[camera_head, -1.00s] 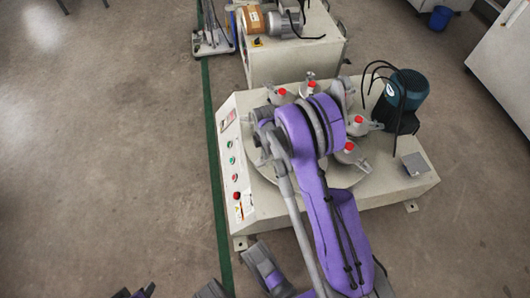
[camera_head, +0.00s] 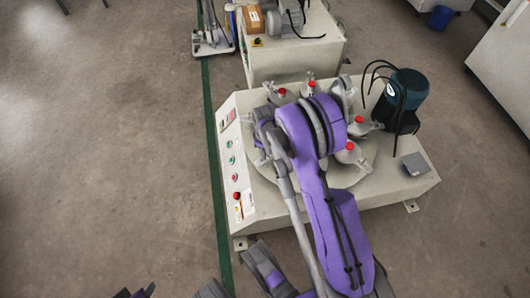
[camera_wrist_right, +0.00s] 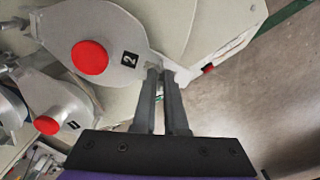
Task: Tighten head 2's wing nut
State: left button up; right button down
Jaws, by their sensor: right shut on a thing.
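Head 2 (camera_wrist_right: 110,30) is a pale grey plate with a red knob (camera_wrist_right: 89,57) and a black "2" label (camera_wrist_right: 129,59) in the right wrist view. A small grey wing nut (camera_wrist_right: 168,66) sits at its outer tip. My right gripper (camera_wrist_right: 167,74) is shut on this wing nut, with its two dark fingers on either side of it. The fingertips hide part of the nut. In the head view my right arm covers head 2 and the fingertips. I cannot make out my left gripper.
The machine's pale base (camera_head: 410,195) carries several other red-capped heads and a dark teal motor (camera_head: 405,90) with black hoses. Buttons line its left panel (camera_head: 237,178). Another machine (camera_head: 285,62) stands behind. The floor to the left is clear.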

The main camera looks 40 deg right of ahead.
jog(key=shift+m, duration=1.6)
jog(key=c, duration=1)
grip_release()
jog(key=shift+o, duration=0.2)
jog(key=shift+r, duration=0.1)
notch_tip(320, 180, up, 11)
jog(key=p, duration=0.3)
jog(key=shift+f, duration=0.2)
